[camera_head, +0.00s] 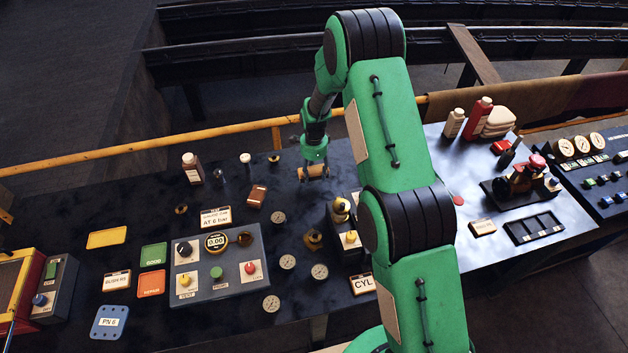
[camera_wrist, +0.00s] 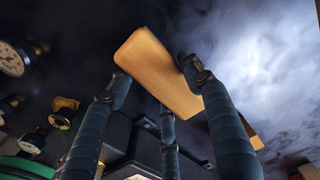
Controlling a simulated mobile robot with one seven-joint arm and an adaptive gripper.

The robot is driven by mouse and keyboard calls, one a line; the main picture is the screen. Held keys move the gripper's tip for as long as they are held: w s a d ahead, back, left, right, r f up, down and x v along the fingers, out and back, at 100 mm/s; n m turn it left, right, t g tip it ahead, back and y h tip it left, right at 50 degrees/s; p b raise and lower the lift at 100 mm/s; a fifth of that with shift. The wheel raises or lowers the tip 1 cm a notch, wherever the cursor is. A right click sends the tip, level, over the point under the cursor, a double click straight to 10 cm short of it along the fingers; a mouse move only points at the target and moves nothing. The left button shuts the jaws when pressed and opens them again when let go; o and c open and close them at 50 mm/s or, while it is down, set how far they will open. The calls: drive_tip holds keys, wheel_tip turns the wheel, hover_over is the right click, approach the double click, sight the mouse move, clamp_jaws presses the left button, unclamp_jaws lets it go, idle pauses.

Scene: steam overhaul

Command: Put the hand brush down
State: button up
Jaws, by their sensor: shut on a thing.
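The hand brush (camera_wrist: 158,70) is a tan wooden block in the wrist view, held between the fingers of my gripper (camera_wrist: 155,82). Its bristles are not visible in that view. In the head view my gripper (camera_head: 313,172) is over the back part of the dark bench (camera_head: 330,200), with the brush (camera_head: 313,173) lying crosswise in its fingers. The brush appears to be near the bench surface; I cannot tell whether it touches it.
A control box (camera_head: 218,262) with knobs and a display stands front left. Round gauges (camera_head: 288,262) and brass fittings (camera_head: 313,239) lie nearby. A brown block (camera_head: 257,195) lies left of my gripper. A yellow rail (camera_head: 150,152) runs behind the bench. Bottles (camera_head: 478,118) stand at the back right.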

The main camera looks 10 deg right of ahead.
sight(314, 180)
idle(0.3)
drive_tip(key=shift+f, duration=2.1)
drive_tip(key=shift+f, duration=0.1)
drive_tip(key=o, duration=1.2)
drive_tip(key=shift+o, duration=0.2)
wheel_tip(314, 180, up, 11)
drive_tip(key=shift+r, duration=0.6)
